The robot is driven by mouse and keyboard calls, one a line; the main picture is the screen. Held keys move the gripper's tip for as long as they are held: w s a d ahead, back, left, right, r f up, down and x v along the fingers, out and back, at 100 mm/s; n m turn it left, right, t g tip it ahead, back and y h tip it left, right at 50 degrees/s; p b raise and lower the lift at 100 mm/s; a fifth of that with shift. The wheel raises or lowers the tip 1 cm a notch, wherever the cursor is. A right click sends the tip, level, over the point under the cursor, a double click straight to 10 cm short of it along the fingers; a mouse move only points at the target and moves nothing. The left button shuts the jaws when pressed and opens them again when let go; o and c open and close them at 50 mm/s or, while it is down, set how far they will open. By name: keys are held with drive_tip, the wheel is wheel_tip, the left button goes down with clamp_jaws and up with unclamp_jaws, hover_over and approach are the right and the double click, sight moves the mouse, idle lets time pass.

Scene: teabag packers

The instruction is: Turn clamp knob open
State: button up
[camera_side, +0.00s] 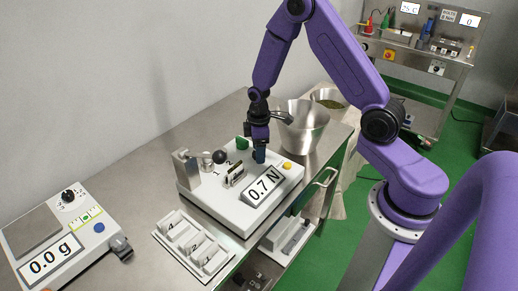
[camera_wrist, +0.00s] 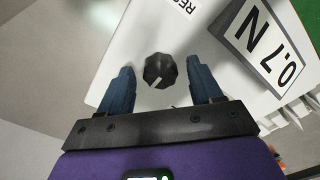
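A black faceted dial (camera_wrist: 160,70) with a white pointer line sits on the white body of the tester; I take it to be the clamp knob. In the wrist view my gripper (camera_wrist: 159,67) has its two blue fingers apart, one on each side of the dial, with a visible gap on both sides. In the side view my gripper (camera_side: 260,154) points down at the back right of the tester (camera_side: 228,209), and its fingers hide the dial. I cannot tell how far the fingertips reach down beside the dial.
The tester carries a 0.7 N display (camera_side: 264,188), a yellow button (camera_side: 287,165), a green part (camera_side: 242,143) and a black ball (camera_side: 220,157). A steel funnel-like vessel (camera_side: 303,125) stands close behind my gripper. A scale (camera_side: 60,240) and a numbered tray (camera_side: 193,246) are nearer the front.

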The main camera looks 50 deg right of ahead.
wheel_tip(320, 180, up, 18)
drive_tip(key=shift+f, duration=0.25)
idle(0.5)
drive_tip(key=shift+s+a, duration=0.1)
drive_tip(key=s+a+r+n, duration=0.2)
drive_tip(key=s+a, duration=0.8)
drive_tip(key=s, duration=0.2)
drive_tip(key=s+n, duration=0.1)
drive_tip(key=s, duration=1.5)
drive_tip(key=shift+a, duration=0.3)
